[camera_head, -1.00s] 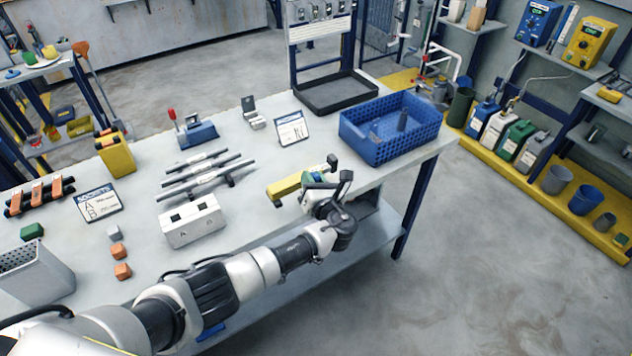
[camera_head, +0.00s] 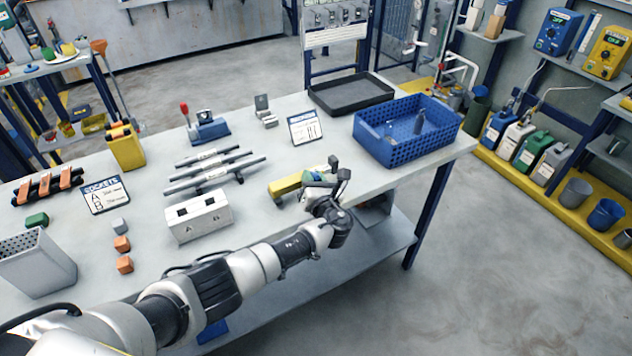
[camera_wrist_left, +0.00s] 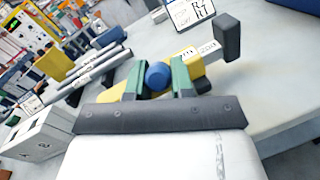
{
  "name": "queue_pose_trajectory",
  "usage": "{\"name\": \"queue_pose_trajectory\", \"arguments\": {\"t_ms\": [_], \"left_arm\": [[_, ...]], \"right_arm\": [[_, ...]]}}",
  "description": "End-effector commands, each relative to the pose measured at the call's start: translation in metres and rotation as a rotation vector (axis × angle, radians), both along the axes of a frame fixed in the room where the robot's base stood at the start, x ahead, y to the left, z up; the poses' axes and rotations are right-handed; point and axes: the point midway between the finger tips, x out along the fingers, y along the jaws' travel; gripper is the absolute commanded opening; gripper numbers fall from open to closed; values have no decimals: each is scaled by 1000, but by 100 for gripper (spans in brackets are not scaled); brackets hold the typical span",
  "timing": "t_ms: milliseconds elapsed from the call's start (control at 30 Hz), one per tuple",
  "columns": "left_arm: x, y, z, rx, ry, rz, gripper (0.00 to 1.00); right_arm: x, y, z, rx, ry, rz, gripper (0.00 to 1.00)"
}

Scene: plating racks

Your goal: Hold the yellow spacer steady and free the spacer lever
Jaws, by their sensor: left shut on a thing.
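The yellow spacer (camera_head: 285,186) lies on the workbench near its front edge. In the left wrist view its yellow body (camera_wrist_left: 191,63) extends behind the fingers. My left gripper (camera_head: 313,179) is at the spacer's right part. Its two green fingers (camera_wrist_left: 158,80) are closed on a blue round part (camera_wrist_left: 157,74), which seems to belong to the spacer. The spacer lever, a metal arm with a black grip (camera_wrist_left: 227,37), sticks up at the right end, apart from the fingers. Its black grip also shows in the head view (camera_head: 333,162). My right gripper is not in view.
A white block (camera_head: 199,217) and several dark rods (camera_head: 215,168) lie left of the spacer. A blue crate (camera_head: 407,130), a black tray (camera_head: 350,92) and a small sign (camera_head: 305,127) stand behind. Bare bench top lies between the spacer and the sign.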

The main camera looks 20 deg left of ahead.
Motion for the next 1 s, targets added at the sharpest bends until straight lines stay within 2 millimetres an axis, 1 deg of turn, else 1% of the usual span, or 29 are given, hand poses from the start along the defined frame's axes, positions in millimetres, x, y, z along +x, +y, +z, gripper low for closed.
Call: {"name": "queue_pose_trajectory", "arguments": {"t_ms": [33,100,433,467,533,633,900,1000], "left_arm": [[2,2,-3,0,-2,0,0],[3,4,-4,1,-3,0,0],[4,5,-3,0,-3,-1,0],[4,5,-3,0,-3,-1,25],[4,5,-4,-1,-3,-1,36],[4,5,-4,-1,-3,-1,51],[3,5,-6,-2,1,-1,52],[-2,2,-7,-2,1,-2,52]], "right_arm": [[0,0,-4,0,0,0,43],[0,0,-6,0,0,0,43],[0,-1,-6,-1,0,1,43],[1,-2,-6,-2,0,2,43],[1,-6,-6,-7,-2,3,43],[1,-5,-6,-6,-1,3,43],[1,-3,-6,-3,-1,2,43],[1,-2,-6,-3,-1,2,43]]}}
